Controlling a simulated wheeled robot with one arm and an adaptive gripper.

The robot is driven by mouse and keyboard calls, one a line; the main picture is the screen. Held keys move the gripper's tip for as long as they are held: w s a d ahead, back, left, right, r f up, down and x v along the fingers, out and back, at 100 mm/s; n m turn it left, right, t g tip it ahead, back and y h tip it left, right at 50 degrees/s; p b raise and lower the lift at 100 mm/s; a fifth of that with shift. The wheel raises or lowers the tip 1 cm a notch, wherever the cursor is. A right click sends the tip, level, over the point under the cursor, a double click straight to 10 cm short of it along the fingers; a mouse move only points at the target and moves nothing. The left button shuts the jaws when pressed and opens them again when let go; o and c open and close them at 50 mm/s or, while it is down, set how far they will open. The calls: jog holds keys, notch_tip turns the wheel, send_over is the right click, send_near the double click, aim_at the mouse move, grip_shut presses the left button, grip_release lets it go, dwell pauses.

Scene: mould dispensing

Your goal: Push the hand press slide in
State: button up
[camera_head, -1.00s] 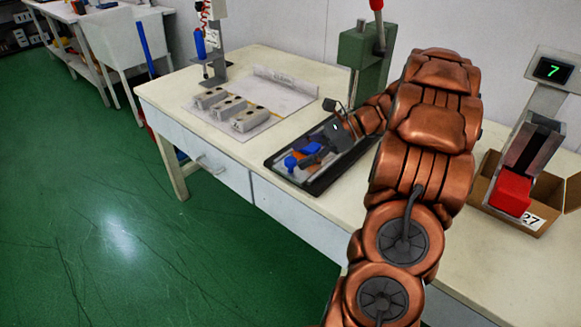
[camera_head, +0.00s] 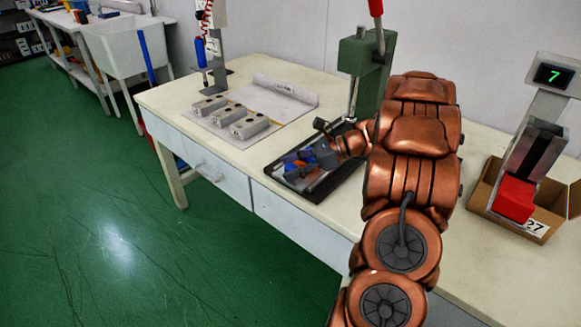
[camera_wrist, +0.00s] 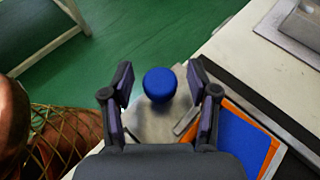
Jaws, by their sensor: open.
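The green hand press (camera_head: 372,72) with a red-topped lever stands at the back of the table, behind my arm. A black-edged base (camera_head: 312,198) extends in front of it. In the wrist view, the slide shows as a grey plate (camera_wrist: 155,122) with a round blue knob (camera_wrist: 160,84). My gripper (camera_wrist: 158,85) is open, with one finger on each side of the knob and a visible gap on both sides. In the head view, my gripper (camera_head: 308,158) is low over the base's front part. The slide's far end and the press's lower part are hidden by my arm.
An orange-edged blue piece (camera_wrist: 245,142) lies right of the knob. Several grey blocks (camera_head: 229,116) stand on a pale sheet to the left.

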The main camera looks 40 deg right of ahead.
jog(key=shift+w+a, duration=0.1)
jog(key=shift+c, duration=0.3)
grip_shut()
dwell(0.4)
